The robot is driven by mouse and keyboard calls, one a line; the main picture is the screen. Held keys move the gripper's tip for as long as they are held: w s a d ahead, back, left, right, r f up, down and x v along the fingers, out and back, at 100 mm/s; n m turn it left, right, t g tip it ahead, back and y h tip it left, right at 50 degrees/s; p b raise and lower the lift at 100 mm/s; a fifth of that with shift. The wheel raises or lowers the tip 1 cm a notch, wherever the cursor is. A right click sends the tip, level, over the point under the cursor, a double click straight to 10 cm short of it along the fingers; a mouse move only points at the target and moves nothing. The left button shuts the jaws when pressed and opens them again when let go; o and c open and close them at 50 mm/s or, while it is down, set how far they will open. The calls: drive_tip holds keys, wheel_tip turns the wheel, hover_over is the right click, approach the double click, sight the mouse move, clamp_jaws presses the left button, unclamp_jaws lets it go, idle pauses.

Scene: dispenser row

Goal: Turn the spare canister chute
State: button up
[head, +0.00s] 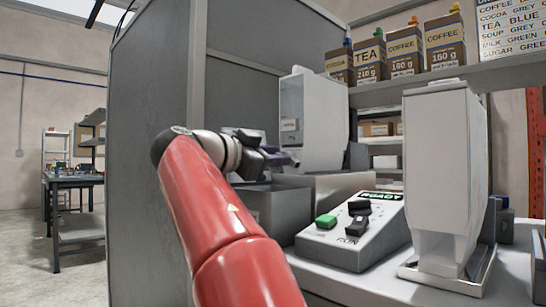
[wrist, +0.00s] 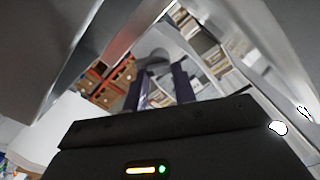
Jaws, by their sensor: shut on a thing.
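A tall white canister (head: 312,120) with a grey side window stands at the back, beside a grey cabinet. My gripper (head: 284,158) is at its lower left side, mostly hidden behind my red arm's wrist. In the wrist view the two dark purple fingers of my gripper (wrist: 160,70) close on a rounded grey part (wrist: 154,57), which looks like the canister's chute. Its exact shape and angle are hard to tell. Another white canister (head: 437,160) stands upright at the right, apart from my gripper. I cannot tell from its look which canister is the spare.
A control box (head: 352,232) with a READY display, a green button and a black knob sits on the counter between the canisters. A grey bin (head: 278,208) is below my wrist. A shelf (head: 430,76) holds coffee and tea packs above. A grey panel (head: 150,150) stands close left.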

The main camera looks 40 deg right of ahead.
drive_tip(key=o, duration=1)
drive_tip(key=a, duration=0.7)
drive_tip(key=shift+s+a, duration=0.35)
drive_tip(key=shift+a, duration=0.05)
